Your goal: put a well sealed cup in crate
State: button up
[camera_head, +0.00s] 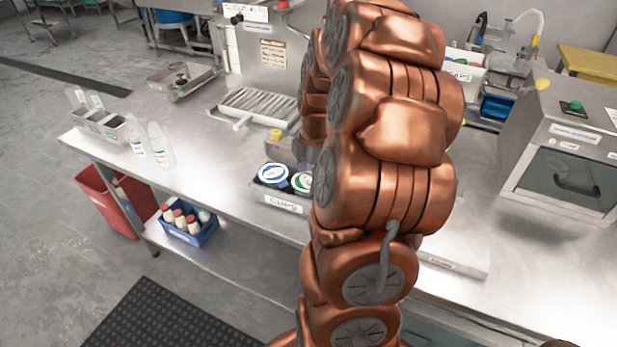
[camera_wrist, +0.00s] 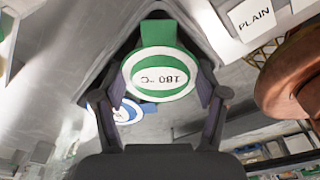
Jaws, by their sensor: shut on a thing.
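In the wrist view my gripper (camera_wrist: 158,92) is shut on a green-and-white lidded cup (camera_wrist: 160,76) whose top reads "180 °C". A blue-and-white lid (camera_wrist: 128,112) shows below it, partly hidden by a finger. In the head view a grey crate labelled "CUPS" (camera_head: 283,204) stands at the front edge of the steel table. A blue-and-white lid (camera_head: 273,174) and a green-and-white lid (camera_head: 300,182) show at the crate. My arm covers part of the green one, and I cannot tell whether it rests in the crate. My gripper is mostly hidden there.
Two clear bottles (camera_head: 160,145) stand at the table's left end by a metal bin (camera_head: 100,122). A slotted tray (camera_head: 258,106) lies behind the crate. A steel oven-like box (camera_head: 570,150) is at right. A blue box of bottles (camera_head: 190,228) sits on the lower shelf.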

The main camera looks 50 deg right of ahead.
jog(key=o, duration=1.7)
jog(key=shift+f, duration=0.1)
jog(key=shift+o, duration=0.2)
notch_tip(320, 180, up, 12)
jog(key=d+b, duration=0.1)
jog(key=b, duration=0.1)
jog(key=s+a+f+m+g, duration=0.1)
jog(key=s+a+m, duration=0.1)
jog(key=a, duration=0.7)
jog(key=s+a+f+m, duration=0.1)
jog(key=s+a+m, duration=0.15)
jog(key=a, duration=0.65)
jog(key=s+a+f+m+g+h, duration=0.1)
jog(key=s+a+f+m, duration=0.5)
jog(key=s+a+m, duration=0.2)
jog(key=s+a, duration=0.2)
jog(key=s, duration=0.2)
jog(key=shift+s+a+m, duration=0.35)
jog(key=shift+s, duration=0.05)
